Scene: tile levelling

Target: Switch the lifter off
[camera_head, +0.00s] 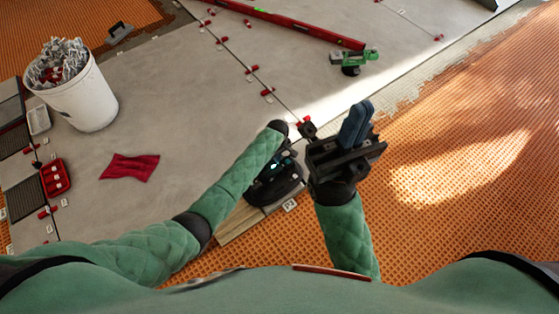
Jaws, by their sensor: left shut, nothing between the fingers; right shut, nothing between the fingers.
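The lifter appears to be the black rounded device (275,188) below the middle, with small cyan lights lit on its top. It sits by pale wooden boards at the tile edge, partly covered by my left forearm. My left gripper (290,150) is bent down past the black wrist, over the lifter's far side. It is mostly hidden, and I cannot tell whether it touches the lifter. My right gripper (356,122) is to the right of the lifter, apart from it, shut and empty, its blue-grey fingers together and pointing up the picture.
A white bucket (82,98) of scraps, a red cloth (130,167) and a red box (55,178) are at left. A green tool (355,62) and a long red level (290,22) lie on the tiles farther off. Orange matting (470,190) at right is clear.

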